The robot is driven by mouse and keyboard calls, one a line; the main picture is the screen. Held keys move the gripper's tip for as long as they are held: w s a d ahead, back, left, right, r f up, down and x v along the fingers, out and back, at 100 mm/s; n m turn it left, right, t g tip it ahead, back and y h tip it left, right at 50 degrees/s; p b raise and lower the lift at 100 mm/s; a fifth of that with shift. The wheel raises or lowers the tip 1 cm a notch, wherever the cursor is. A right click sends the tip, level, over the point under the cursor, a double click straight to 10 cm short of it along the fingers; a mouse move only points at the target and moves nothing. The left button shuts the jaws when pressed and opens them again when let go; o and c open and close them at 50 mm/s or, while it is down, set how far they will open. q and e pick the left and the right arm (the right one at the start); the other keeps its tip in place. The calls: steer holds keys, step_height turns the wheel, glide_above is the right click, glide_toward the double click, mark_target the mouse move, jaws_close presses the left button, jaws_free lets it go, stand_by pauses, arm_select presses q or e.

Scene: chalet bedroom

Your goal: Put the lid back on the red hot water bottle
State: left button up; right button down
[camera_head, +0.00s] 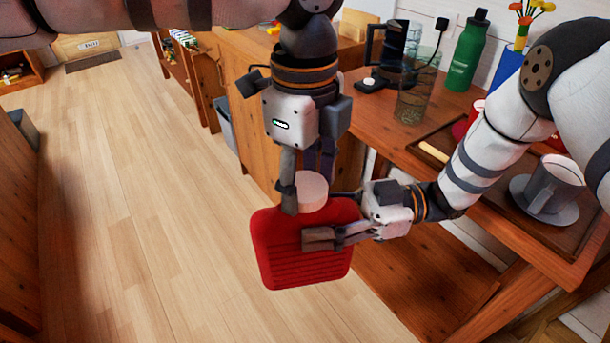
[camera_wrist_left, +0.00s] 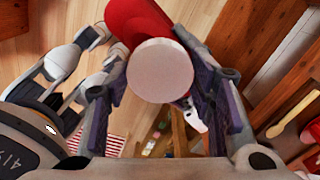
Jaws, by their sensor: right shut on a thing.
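The red hot water bottle (camera_head: 290,258) is held up, upright with a slight tilt, in front of the table. My right gripper (camera_head: 325,236) is shut on its upper part from the right. The pale pinkish round lid (camera_head: 312,190) is at the bottle's top edge, and the left wrist view shows its flat top (camera_wrist_left: 161,70) in front of the red bottle (camera_wrist_left: 140,20). My left gripper (camera_head: 307,188) points down from above with its fingers open on either side of the lid. The bottle's neck is hidden, so I cannot tell whether the lid is seated.
The wooden table (camera_head: 445,107) on the right bears a green bottle (camera_head: 467,52), a glass jar (camera_head: 415,95), a coffee maker (camera_head: 392,50) and a grey cup on a saucer (camera_head: 553,187). A grey bin (camera_head: 225,122) stands behind. The floor on the left is clear.

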arm_select(q)
steer(key=m, duration=0.3)
steer(key=shift+m, duration=0.3)
steer(key=m, duration=0.6)
steer(key=shift+m, duration=0.4)
steer(key=m, duration=2.2)
steer(key=shift+f, duration=0.1)
steer(key=m, duration=1.1)
steer(key=shift+m, duration=0.3)
steer(key=o, duration=1.3)
